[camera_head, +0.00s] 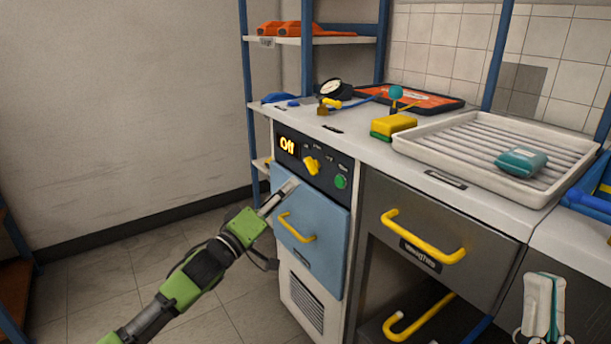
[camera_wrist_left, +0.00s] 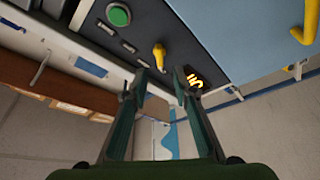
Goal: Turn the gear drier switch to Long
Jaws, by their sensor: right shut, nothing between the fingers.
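Small labels sit around the knob, too small to read. The knob also shows in the left wrist view (camera_wrist_left: 159,55), ahead of and between the fingertips. My left gripper (camera_head: 291,186) is open and empty, in front of the drier's blue drawer, just below and left of the knob and apart from it. My right gripper (camera_head: 545,278) is shut and empty at the lower right, in front of the dark cabinet.
A green button (camera_head: 340,181) is right of the knob. The blue drawer (camera_head: 325,232) has a yellow handle (camera_head: 296,230). A dark drawer (camera_head: 440,230) stands to the right. The worktop holds a sponge (camera_head: 394,124), a gauge and a white tray (camera_head: 415,150). The floor at left is clear.

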